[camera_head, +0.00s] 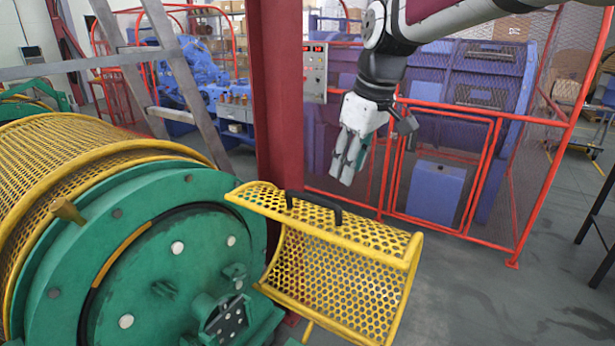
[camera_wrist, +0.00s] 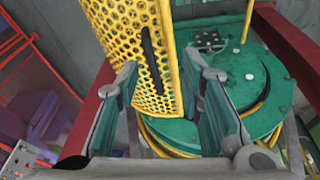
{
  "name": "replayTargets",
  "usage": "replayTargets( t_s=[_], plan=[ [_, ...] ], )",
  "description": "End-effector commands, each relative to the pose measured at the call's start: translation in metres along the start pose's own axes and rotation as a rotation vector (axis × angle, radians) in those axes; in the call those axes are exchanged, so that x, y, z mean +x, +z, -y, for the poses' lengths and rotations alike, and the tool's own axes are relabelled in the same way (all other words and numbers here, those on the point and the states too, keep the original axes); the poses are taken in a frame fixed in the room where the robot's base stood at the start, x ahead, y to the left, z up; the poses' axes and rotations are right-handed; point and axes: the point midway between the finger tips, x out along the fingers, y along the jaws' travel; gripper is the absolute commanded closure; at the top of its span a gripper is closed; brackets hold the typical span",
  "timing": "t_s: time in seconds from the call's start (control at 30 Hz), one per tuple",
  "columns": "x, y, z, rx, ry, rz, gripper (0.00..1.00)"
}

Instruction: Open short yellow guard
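The short yellow guard (camera_head: 335,275) is a curved, perforated panel to the right of the green drum end (camera_head: 175,260), with its open side edge toward the drum. It has a black bar handle (camera_head: 313,206) on its upper part. My gripper (camera_head: 345,172) points down, above and beyond the guard in the head view, with a visible gap between them. In the wrist view my gripper (camera_wrist: 170,105) shows its two fingers spread apart and empty. The guard (camera_wrist: 125,45) with its handle (camera_wrist: 152,58) lies ahead, seen between and above the fingers.
A dark red column (camera_head: 280,100) stands just left of my gripper. A red-framed mesh fence (camera_head: 470,118) with a blue machine is behind it. A long yellow mesh cover (camera_head: 85,165) surrounds the drum at left. Grey floor (camera_head: 480,300) at right is open.

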Motion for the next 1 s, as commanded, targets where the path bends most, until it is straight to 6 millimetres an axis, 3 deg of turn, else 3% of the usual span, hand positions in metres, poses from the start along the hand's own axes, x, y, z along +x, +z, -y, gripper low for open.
replayTargets(
  t_s=[0.3,0.57,0.77,1.0],
  plan=[
    [0.004,-0.046,-0.027,-0.132,-0.118,-0.109,0.65],
    [0.01,-0.055,-0.034,-0.158,-0.141,-0.14,0.65],
    [0.036,-0.058,-0.029,-0.16,-0.142,-0.137,0.65],
    [0.082,-0.064,-0.021,-0.159,-0.143,-0.137,0.65]
  ],
)
